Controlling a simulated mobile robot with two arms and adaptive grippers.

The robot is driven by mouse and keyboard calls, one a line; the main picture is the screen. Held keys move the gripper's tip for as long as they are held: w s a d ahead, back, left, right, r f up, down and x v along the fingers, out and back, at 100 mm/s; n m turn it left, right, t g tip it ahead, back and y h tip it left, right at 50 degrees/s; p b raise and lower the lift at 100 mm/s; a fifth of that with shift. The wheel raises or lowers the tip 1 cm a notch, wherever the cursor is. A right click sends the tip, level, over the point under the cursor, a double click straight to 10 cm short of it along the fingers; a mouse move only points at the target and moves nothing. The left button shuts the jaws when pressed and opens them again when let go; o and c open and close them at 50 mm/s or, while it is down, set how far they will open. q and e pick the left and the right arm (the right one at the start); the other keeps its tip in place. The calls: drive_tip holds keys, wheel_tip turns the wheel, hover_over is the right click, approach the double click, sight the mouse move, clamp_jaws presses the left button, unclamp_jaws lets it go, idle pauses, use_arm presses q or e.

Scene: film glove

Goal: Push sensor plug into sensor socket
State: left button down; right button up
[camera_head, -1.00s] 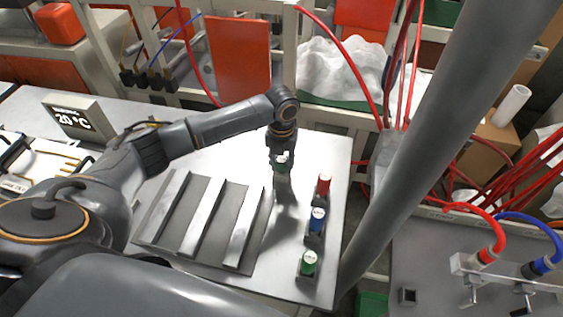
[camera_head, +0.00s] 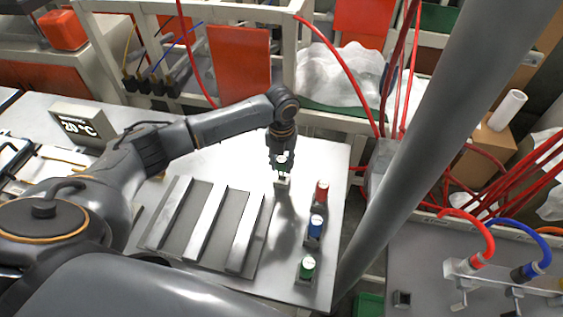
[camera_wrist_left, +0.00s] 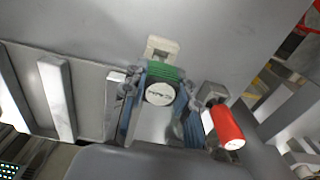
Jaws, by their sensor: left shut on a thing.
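My left gripper (camera_head: 281,163) is shut on a green-banded cap (camera_wrist_left: 161,72) with a white round face. The cap lies between the two fingers in the left wrist view, and a small pale block (camera_wrist_left: 162,46) shows just beyond it. Whether the cap touches this block, I cannot tell. A display box (camera_head: 79,124) reading 20 °C stands at the left with a black cable near it. I cannot pick out the sensor plug or the sensor socket for certain. My right gripper is not in view.
Red-capped (camera_head: 322,190), blue-capped (camera_head: 315,226) and green-capped (camera_head: 306,266) pieces stand in a row along the table's right side. A slatted grey plate (camera_head: 205,225) lies left of the gripper. Red and blue hoses (camera_head: 526,269) are at the far right.

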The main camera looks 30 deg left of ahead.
sight(281, 159)
use_arm(q)
drive_tip(key=shift+r, duration=0.4)
wheel_tip(281, 159, up, 3)
drive_tip(key=p, duration=0.3)
idle(0.5)
